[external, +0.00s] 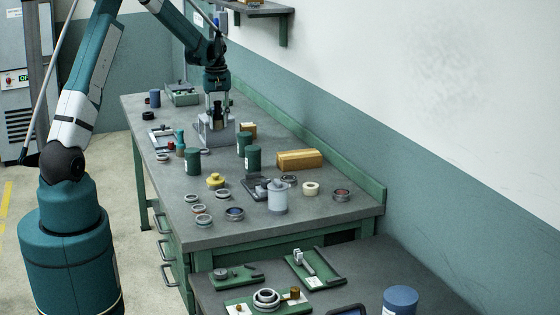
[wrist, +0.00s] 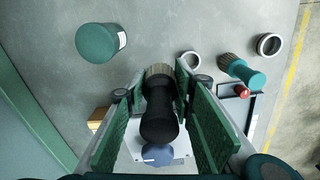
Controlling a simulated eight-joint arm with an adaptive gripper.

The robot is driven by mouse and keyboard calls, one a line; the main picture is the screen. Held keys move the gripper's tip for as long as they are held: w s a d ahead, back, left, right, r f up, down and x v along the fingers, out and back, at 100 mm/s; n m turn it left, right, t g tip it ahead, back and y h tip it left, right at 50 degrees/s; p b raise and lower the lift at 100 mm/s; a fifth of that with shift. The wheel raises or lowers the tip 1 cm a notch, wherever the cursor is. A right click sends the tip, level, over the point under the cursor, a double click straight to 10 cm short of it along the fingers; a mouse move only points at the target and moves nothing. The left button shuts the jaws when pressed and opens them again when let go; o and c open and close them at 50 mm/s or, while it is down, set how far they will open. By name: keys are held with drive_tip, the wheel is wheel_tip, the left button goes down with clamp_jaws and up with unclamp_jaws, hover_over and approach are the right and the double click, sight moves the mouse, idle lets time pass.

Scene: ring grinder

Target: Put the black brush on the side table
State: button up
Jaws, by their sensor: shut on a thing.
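My gripper (external: 217,106) is over the far half of the long workbench. In the wrist view my gripper (wrist: 160,85) has its green-padded fingers on both sides of the black brush (wrist: 160,115), shut on it. The brush has a dark rounded handle and a tan-grey bristle end. In the external view the brush (external: 217,118) is small and partly hidden between the fingers, just above or at a light grey stand (external: 204,132). I cannot tell whether it touches the stand. The side table (external: 372,276) is at the front right, beyond the workbench's near end.
Green canisters (external: 253,158) and a yellow-brown box (external: 300,160) stand on the workbench (external: 170,205), with several rings and a grey pot (external: 278,197) nearer. The side table holds green trays (external: 300,272) and a blue canister (external: 400,302), with bare room between them.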

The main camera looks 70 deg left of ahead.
drive_tip(key=shift+f, duration=0.4)
drive_tip(key=shift+w, duration=0.1)
hover_over(220, 153)
drive_tip(key=shift+d+f, duration=0.2)
drive_tip(key=shift+f, duration=2.95)
drive_tip(key=shift+f, duration=0.1)
drive_tip(key=shift+f, duration=1.75)
drive_tip(key=shift+f, duration=0.15)
drive_tip(key=o, duration=0.7)
drive_tip(key=shift+o, duration=0.6)
